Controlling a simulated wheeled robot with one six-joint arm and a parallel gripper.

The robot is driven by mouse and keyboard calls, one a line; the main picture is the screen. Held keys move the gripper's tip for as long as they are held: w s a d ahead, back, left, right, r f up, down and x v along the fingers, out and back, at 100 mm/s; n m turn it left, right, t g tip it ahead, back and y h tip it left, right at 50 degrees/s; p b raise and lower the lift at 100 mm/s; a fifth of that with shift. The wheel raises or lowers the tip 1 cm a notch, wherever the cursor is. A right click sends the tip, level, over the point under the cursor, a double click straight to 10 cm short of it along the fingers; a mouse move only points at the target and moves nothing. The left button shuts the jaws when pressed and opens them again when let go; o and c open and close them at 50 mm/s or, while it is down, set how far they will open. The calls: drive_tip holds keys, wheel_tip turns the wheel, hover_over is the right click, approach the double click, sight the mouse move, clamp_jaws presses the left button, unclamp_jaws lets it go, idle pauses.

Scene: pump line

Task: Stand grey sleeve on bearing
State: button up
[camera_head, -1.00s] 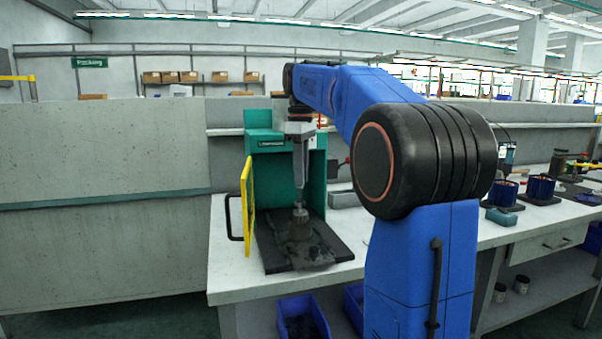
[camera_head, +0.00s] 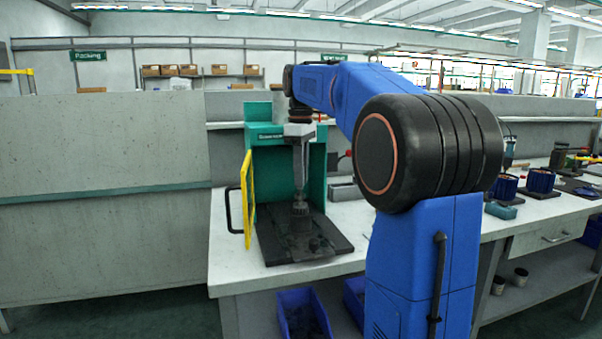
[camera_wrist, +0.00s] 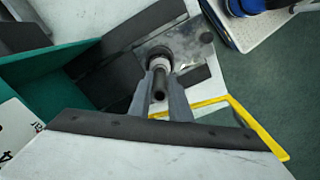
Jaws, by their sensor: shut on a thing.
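My gripper (camera_wrist: 160,88) is shut on the grey sleeve (camera_wrist: 159,82), a small dark grey tube, with one finger on each side of it. In the head view my gripper (camera_head: 300,188) points straight down inside the green press frame. Beyond the sleeve in the wrist view is a pale ring (camera_wrist: 159,63), seemingly the bearing, on a dark round part. The sleeve looks upright and roughly in line with the ring. Whether they touch cannot be told. In the head view a dark stepped part (camera_head: 300,232) stands on the black base plate (camera_head: 273,249) below my gripper.
The green press frame (camera_head: 318,170) encloses the spot at the back and sides. Its yellow-edged door (camera_head: 247,200) stands open on the left. Blue bins (camera_head: 303,312) sit under the white bench (camera_head: 228,262). Blue-ribbed parts (camera_head: 541,181) stand at the right.

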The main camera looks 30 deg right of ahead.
drive_tip(key=shift+f, duration=0.85)
drive_tip(key=o, duration=0.9)
drive_tip(key=shift+o, duration=1.2)
drive_tip(key=shift+r, duration=3)
